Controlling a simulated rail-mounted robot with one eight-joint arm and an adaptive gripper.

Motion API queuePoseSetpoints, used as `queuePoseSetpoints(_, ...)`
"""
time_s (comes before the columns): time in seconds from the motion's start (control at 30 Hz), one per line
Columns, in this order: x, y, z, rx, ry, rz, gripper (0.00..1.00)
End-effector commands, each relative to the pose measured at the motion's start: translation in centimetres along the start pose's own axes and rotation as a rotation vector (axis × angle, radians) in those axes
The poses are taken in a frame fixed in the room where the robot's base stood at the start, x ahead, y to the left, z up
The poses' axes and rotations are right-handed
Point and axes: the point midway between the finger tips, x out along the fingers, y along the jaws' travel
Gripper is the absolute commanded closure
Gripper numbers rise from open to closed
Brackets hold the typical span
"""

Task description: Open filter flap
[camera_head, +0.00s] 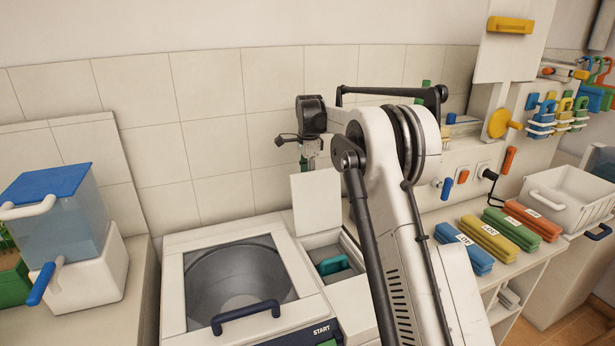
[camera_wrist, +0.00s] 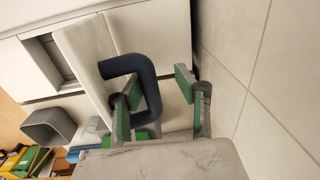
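The white filter flap (camera_head: 316,203) stands upright beside an open compartment (camera_head: 325,252) in the machine's top; a teal piece (camera_head: 334,265) lies inside. In the wrist view the flap (camera_wrist: 84,68) shows nearly edge-on, with a dark blue U-shaped handle (camera_wrist: 147,84) on its wall-facing side. My gripper (camera_wrist: 156,94) has its green-padded fingers apart, with part of the handle between them; I cannot tell whether a pad touches it. In the head view my gripper (camera_head: 312,152) is just above and behind the flap, small and partly hidden.
The tiled wall (camera_head: 215,130) is close behind my gripper. The machine's round drum (camera_head: 238,275) and its lid handle (camera_head: 246,316) are to the left. A blue-lidded container (camera_head: 62,215) stands farther left. Labelled packs (camera_head: 488,238) lie on the right counter near a white basket (camera_head: 570,195).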

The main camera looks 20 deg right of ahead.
Motion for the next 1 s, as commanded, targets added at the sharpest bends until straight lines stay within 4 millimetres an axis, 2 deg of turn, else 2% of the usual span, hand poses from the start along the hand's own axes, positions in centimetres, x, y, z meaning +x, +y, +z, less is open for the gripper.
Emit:
queuePoseSetpoints(0.33,-0.2,0.0,-0.1,0.0,0.001,0.001,0.72)
queuePoseSetpoints(0.47,-0.9,0.0,-0.1,0.0,0.001,0.001,0.72)
queuePoseSetpoints(1.0,-10.3,0.0,0.0,0.0,0.0,0.001,0.72)
